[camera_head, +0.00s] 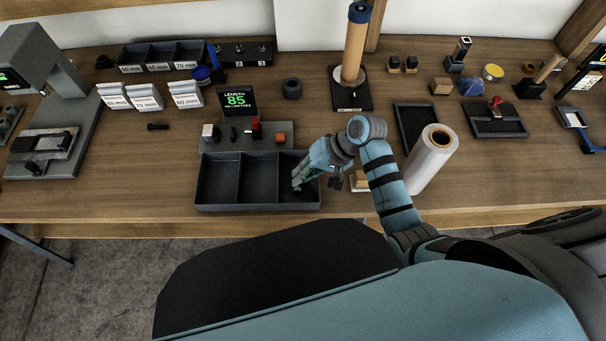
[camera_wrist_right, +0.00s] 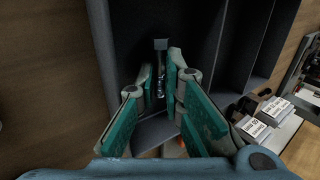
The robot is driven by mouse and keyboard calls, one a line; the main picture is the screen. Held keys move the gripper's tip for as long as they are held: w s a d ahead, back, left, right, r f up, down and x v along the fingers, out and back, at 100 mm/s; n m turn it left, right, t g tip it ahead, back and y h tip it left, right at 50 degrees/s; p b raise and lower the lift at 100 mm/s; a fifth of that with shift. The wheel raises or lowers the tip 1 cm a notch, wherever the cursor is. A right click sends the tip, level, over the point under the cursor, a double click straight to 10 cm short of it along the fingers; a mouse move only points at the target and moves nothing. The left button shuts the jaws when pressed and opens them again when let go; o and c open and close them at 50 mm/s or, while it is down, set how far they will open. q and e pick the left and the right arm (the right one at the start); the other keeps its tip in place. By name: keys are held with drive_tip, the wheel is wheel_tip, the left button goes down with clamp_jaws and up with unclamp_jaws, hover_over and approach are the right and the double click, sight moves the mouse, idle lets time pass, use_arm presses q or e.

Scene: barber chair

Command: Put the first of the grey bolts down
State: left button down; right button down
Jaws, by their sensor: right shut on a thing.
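My right gripper (camera_head: 298,184) reaches into the right compartment of a dark three-compartment tray (camera_head: 245,207) at the table's front edge. The wrist view shows its green-padded fingers (camera_wrist_right: 162,85) shut on a grey bolt (camera_wrist_right: 160,46), whose square-looking head sticks out past the fingertips. The bolt is inside the compartment's outline; whether it touches the floor I cannot tell. The gripper hides the bolt in the head view. The tray's left and middle compartments look empty. My left gripper is not in view.
A length gauge with a green 85 display (camera_head: 237,101) stands just behind the tray. A white roll (camera_head: 431,162) stands right of my arm.

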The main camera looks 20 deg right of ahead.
drive_tip(key=c, duration=2)
unclamp_jaws()
drive_tip(key=shift+f, duration=0.1)
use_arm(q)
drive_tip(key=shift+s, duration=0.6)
use_arm(e)
drive_tip(key=shift+a, duration=0.1)
